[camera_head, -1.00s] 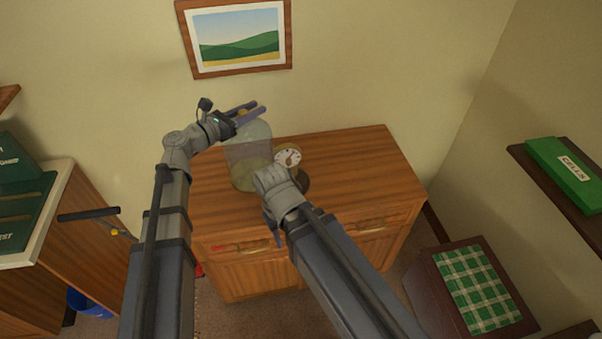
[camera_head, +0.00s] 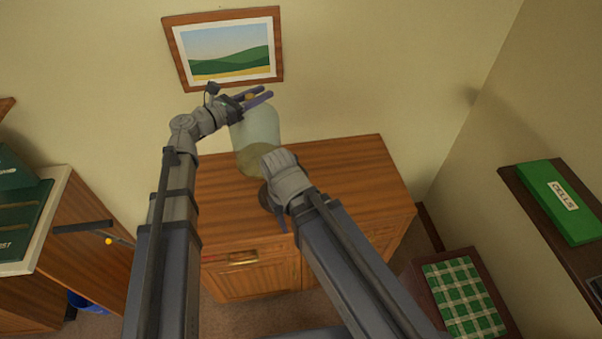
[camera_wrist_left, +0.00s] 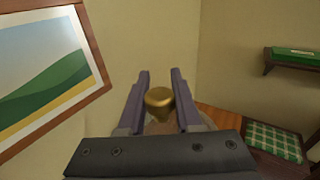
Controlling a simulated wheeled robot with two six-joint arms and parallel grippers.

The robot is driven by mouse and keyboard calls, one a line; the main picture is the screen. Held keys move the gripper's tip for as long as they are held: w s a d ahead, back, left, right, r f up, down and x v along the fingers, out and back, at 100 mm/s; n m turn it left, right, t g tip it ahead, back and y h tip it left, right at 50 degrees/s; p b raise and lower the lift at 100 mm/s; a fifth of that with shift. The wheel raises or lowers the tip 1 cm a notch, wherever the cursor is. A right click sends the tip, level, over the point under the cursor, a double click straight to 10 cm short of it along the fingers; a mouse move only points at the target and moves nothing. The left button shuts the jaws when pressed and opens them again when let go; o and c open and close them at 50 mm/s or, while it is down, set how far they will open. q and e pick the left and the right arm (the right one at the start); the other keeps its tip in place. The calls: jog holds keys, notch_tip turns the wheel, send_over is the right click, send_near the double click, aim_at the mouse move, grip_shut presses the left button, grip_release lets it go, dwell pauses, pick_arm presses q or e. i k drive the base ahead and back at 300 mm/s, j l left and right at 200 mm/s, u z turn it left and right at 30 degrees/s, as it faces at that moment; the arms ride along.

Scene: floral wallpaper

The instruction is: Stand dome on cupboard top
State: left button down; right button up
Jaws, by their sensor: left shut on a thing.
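My left gripper (camera_head: 264,95) is shut on the gold knob at the top of a clear glass dome (camera_head: 258,130). The dome hangs upright, its lower part overlapping the back of the wooden cupboard top (camera_head: 350,180) in the head view; it looks raised above it. In the left wrist view the gold knob (camera_wrist_left: 159,98) sits between the two fingers, and the glass below is mostly hidden. My right wrist (camera_head: 287,178) is over the cupboard top, in front of the dome's lower edge.
A framed landscape picture (camera_head: 228,50) hangs on the wall just behind the left gripper. The right part of the cupboard top is clear. A shelf with a green box (camera_head: 557,200) and a green checked cloth (camera_head: 462,296) are at the right.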

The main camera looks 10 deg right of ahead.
aim_at(354, 187)
jog(key=l, duration=1.7)
jog(key=i, duration=0.05)
